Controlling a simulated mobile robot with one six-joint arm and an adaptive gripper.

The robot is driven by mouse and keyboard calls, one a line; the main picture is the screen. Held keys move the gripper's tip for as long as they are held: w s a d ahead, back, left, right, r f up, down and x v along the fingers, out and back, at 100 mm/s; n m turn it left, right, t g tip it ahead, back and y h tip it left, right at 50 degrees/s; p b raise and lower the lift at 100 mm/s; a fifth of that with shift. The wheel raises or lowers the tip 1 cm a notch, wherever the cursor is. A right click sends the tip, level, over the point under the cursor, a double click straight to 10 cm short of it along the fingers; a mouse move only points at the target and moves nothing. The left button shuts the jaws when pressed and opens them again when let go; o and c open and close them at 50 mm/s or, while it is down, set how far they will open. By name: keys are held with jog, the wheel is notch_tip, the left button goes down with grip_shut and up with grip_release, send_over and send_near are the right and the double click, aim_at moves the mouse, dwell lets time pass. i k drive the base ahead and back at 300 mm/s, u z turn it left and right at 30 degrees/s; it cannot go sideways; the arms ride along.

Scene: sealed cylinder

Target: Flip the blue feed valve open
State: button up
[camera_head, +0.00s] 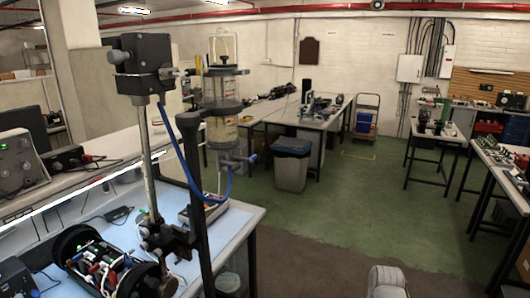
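A clear sealed cylinder (222,131) stands upright in dark clamps on a stand at the left bench. A small blue handle (252,159) sticks out to the right below the cylinder; it looks like the blue feed valve, but its exact setting is too small to tell. A blue hose (184,160) loops from beside the dark box at the upper left down and up to the fittings under the cylinder.
A dark box (139,62) sits on a metal post beside the cylinder. The left bench (240,222) holds a black case of coloured parts (95,262). A grey bin (291,168) stands behind. The green floor (365,215) to the right is open.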

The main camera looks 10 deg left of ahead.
aim_at(250, 161)
jog(key=u, duration=0.4)
jog(key=i, duration=1.1)
jog(key=u, duration=0.6)
jog(key=k, duration=0.95)
jog(key=u, duration=0.1)
jog(key=i, duration=0.95)
jog(key=z, duration=0.05)
